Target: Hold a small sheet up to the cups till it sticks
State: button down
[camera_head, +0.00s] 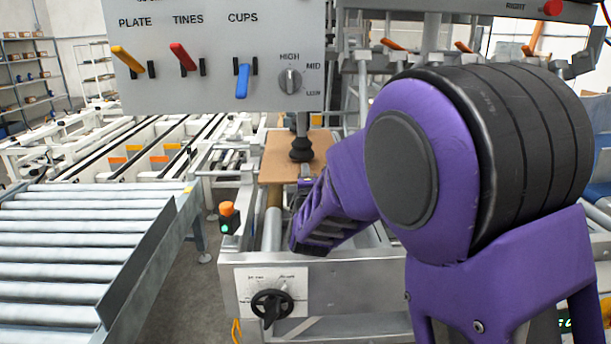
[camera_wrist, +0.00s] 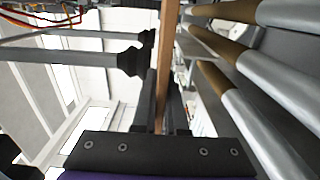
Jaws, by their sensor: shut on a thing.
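The small sheet (camera_head: 277,160) is a flat brown board above the roller frame in the head view. In the wrist view the sheet (camera_wrist: 168,55) is a thin brown strip seen edge-on. My gripper (camera_wrist: 163,105) is shut on its near edge, one finger on each side. A black cup (camera_head: 301,150) on a rod stands over the sheet in the head view. Two dark cups (camera_wrist: 131,62) face the sheet in the wrist view, very close to it. I cannot tell whether they touch. My purple arm hides the sheet's right part in the head view.
A control panel (camera_head: 215,95) hangs in front, with a yellow PLATE lever, a red TINES lever, a blue CUPS lever (camera_head: 242,82) and a knob. Metal rollers (camera_wrist: 245,115) lie on the sheet's other side. A roller conveyor (camera_head: 75,240) stands at left.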

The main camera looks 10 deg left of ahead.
jog(key=shift+r+p, duration=0.3)
jog(key=shift+r, duration=0.2)
dwell(0.4)
jog(key=c, duration=0.9)
grip_release()
